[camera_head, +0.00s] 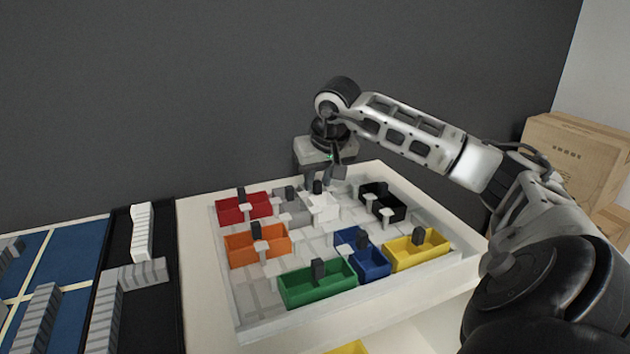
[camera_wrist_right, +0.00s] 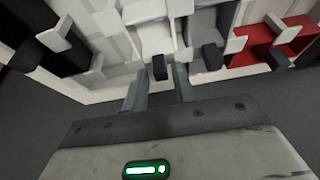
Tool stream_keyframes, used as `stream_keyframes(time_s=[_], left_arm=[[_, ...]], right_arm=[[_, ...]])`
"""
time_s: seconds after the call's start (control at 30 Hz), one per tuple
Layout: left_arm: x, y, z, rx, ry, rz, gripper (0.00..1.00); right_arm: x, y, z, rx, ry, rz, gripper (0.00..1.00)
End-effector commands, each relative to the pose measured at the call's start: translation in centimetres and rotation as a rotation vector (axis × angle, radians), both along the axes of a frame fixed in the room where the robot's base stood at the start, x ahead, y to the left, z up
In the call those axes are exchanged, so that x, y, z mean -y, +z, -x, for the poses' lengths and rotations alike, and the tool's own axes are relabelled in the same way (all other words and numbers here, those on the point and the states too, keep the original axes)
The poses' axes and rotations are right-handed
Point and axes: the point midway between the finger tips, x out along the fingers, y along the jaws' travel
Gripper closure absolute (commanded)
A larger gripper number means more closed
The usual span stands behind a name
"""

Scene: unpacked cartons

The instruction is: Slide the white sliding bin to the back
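The white sliding bin (camera_head: 322,209) stands in the back row of the white tray (camera_head: 345,323), between the grey and black bins. Its dark knob (camera_head: 318,187) sticks up at its back side. The bin also shows at the top of the right wrist view (camera_wrist_right: 153,40). My right gripper (camera_head: 328,178) reaches down from behind the tray. In the right wrist view my right gripper (camera_wrist_right: 158,84) has its two fingers apart, with the knob (camera_wrist_right: 159,68) in line with the gap. I cannot tell whether the fingertips touch it. My left gripper is not in view.
Red (camera_head: 236,211), grey (camera_head: 290,208), black (camera_head: 383,212), orange (camera_head: 257,250), blue (camera_head: 372,265), yellow (camera_head: 418,256) and green (camera_head: 316,290) bins share the tray. The dark wall (camera_head: 150,90) stands behind. Cartons (camera_head: 570,155) are at the right.

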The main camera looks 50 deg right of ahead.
Motion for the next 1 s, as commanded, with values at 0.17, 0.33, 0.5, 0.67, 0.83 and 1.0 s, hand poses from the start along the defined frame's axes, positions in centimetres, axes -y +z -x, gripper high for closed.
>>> stream_keyframes(time_s=[0.17, 0.33, 0.5, 0.67, 0.83, 1.0], left_arm=[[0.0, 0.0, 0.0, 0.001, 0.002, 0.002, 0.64], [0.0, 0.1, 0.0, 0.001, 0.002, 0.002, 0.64], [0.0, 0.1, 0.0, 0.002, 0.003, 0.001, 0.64], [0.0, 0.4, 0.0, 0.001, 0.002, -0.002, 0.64], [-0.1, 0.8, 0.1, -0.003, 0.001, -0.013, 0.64], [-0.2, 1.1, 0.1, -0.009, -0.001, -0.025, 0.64]], right_arm=[[-0.2, 0.0, -0.1, -0.003, 0.003, -0.001, 0.64], [-0.2, 0.1, 0.0, -0.003, 0.004, -0.002, 0.64], [-0.5, 1.9, 0.6, -0.001, 0.003, 0.000, 0.64], [-1.1, 5.3, 1.9, 0.001, 0.004, 0.001, 0.64], [-1.9, 9.4, 3.3, 0.001, 0.005, -0.001, 0.64], [-2.5, 12.5, 4.5, 0.002, 0.004, -0.001, 0.64]])
